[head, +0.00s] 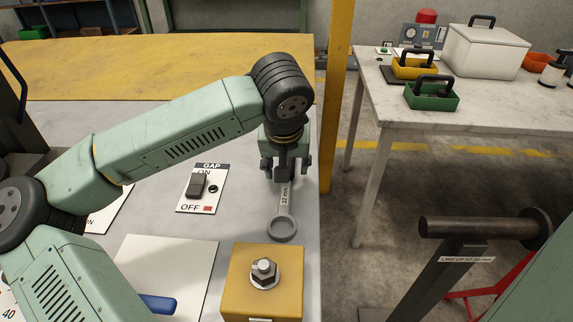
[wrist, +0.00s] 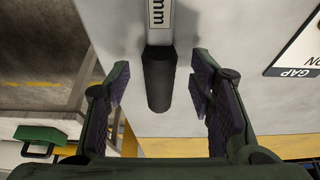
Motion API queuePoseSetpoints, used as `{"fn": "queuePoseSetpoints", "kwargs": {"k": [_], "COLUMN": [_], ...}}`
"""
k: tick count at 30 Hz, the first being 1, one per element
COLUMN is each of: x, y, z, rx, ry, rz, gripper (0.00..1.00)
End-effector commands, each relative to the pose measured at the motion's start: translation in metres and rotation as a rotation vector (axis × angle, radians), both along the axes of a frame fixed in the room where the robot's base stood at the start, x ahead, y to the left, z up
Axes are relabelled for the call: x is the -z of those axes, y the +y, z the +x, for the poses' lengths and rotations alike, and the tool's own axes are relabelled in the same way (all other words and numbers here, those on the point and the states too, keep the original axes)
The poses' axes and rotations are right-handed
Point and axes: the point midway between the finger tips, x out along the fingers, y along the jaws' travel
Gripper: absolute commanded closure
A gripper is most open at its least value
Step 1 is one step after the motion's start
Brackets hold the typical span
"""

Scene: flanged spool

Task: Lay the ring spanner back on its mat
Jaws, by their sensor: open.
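The ring spanner (head: 282,227) lies on the grey bench top near its right edge, ring end toward the front, with a size label on its shaft. My gripper (head: 286,171) is above its handle end. In the wrist view the spanner's dark handle end (wrist: 159,82) sits between the two spread fingers of my gripper (wrist: 157,90), with clear space on both sides. A pale flat sheet (head: 180,256) lies on the bench to the left; I cannot tell if it is the mat. A blue handle (head: 158,304) lies at its front edge.
A yellow block (head: 240,285) with a bolt and nut stands just in front of the ring. A GAP switch plate (head: 216,181) lies left of the spanner. A yellow post (head: 338,95) rises beyond the bench's right edge. A dark horizontal bar (head: 470,227) is at right.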

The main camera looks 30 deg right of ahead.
Motion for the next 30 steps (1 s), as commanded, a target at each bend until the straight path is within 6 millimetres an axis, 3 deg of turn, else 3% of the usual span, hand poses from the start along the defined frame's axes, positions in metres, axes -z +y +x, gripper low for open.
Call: {"fn": "queuePoseSetpoints", "kwargs": {"k": [15, 21, 30], "x": [-0.091, -0.105, -0.106], "y": [0.023, 0.027, 0.027], "z": [-0.029, -0.035, -0.035], "rx": [-0.001, -0.001, 0.000], "ry": [-0.005, -0.002, -0.002], "rz": [-0.002, -0.001, -0.001], "gripper": [0.51, 0.51, 0.51]}}
